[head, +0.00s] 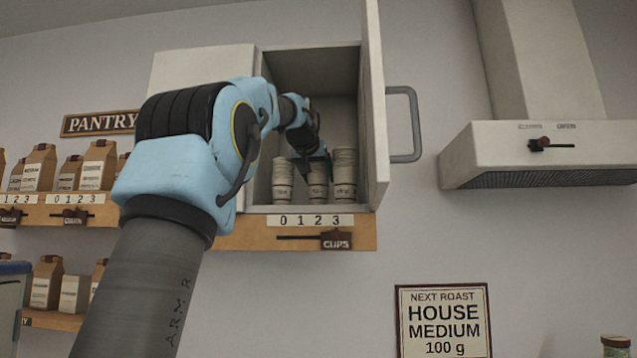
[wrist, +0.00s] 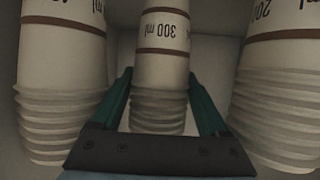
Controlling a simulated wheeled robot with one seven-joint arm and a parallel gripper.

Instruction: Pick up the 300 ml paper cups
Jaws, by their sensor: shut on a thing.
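The 300 ml paper cups (wrist: 162,60) are a nested cream stack with brown bands, centred in the wrist view and labelled "300 ml" upside down. In the head view they are the middle stack (head: 318,187) in the open cupboard. My gripper (head: 313,158) reaches into the cupboard at the upper part of this stack. In the wrist view its two green fingers (wrist: 160,78) lie on either side of the stack, shut on it. In the head view the stack's upper part is partly hidden by my gripper. Whether it touches the shelf is hard to tell.
Other cup stacks stand close on both sides: one on the left (head: 282,180) and a taller one on the right (head: 344,170). The open cupboard door (head: 374,110) with its handle (head: 405,125) is just right. A "CUPS" slider (head: 336,240) is below.

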